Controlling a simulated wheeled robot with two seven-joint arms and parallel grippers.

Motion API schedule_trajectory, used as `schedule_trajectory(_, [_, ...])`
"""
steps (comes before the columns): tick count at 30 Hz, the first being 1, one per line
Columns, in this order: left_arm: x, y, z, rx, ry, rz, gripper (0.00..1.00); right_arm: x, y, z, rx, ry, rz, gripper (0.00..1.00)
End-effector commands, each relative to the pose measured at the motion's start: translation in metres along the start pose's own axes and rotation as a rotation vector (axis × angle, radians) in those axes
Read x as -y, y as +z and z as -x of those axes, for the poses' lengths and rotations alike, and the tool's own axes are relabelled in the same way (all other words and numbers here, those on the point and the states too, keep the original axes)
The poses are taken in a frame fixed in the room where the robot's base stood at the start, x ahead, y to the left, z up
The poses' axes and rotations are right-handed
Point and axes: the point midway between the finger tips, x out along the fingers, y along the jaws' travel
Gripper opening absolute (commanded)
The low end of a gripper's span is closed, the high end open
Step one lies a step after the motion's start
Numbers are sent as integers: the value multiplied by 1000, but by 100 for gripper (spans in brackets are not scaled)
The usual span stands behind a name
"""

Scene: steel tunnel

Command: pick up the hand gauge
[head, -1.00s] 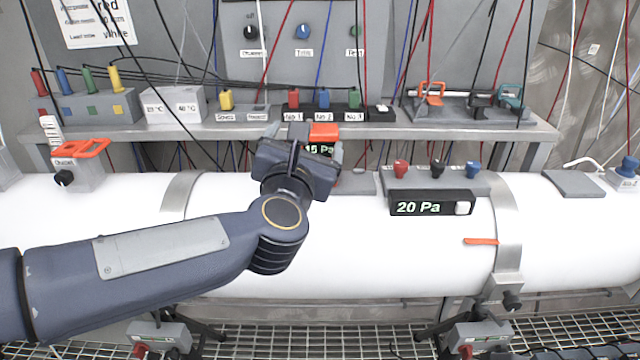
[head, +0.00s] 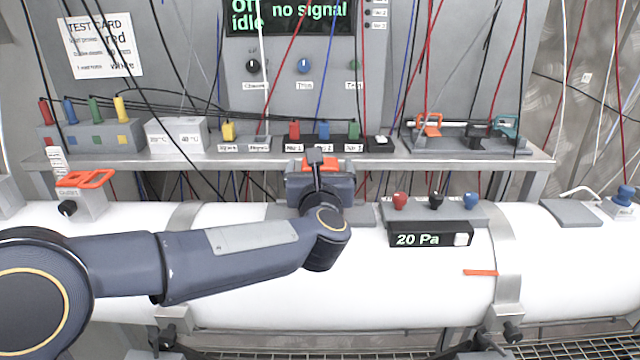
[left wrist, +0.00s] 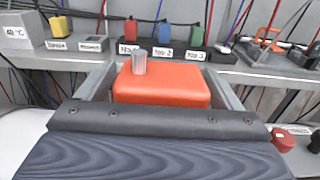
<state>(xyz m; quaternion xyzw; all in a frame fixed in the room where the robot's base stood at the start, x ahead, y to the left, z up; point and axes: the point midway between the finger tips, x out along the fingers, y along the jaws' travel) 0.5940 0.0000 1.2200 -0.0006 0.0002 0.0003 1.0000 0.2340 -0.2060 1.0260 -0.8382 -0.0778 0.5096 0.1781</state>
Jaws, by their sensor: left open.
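The hand gauge, an orange-red block with a small clear grey knob on top, fills the middle of the left wrist view (left wrist: 160,90). In the head view only its orange top (head: 326,162) shows behind my left gripper (head: 320,172); its display is hidden. My left gripper is open, and in the left wrist view its two grey fingers (left wrist: 162,76) lie on either side of the gauge. I cannot tell whether either finger touches it. My right gripper is not in view.
A grey shelf (head: 230,160) with labelled blocks and coloured plugs runs behind. The white pipe (head: 360,285) lies below, carrying a 20 Pa display (head: 430,238) and red, black and blue knobs to the right. Red, blue and black cables hang in front of the panel.

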Motion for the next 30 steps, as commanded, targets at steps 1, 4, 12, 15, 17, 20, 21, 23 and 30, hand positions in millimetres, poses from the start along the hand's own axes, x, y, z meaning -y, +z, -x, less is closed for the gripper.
schedule_trajectory(1, [0, 0, 0, 0, 0, 0, 87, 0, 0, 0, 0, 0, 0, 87])
schedule_trajectory(4, [0, 0, 0, 0, 0, 0, 87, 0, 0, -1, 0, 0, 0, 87])
schedule_trajectory(12, [0, 0, 0, 0, 0, -1, 53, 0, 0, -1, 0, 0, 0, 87])
schedule_trajectory(15, [0, 0, 1, 0, 0, -1, 40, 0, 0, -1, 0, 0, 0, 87])
schedule_trajectory(17, [0, 1, 1, 2, 0, 0, 34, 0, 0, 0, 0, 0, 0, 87])
schedule_trajectory(20, [0, 1, 1, 2, 0, 0, 34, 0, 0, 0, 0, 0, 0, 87])
schedule_trajectory(21, [0, 1, 1, 2, 0, 0, 34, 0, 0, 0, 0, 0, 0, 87])
schedule_trajectory(23, [0, 1, 1, 2, 0, 0, 34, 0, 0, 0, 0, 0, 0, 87])
schedule_trajectory(30, [0, 16, 1, 5, 1, 1, 34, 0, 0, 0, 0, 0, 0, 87])
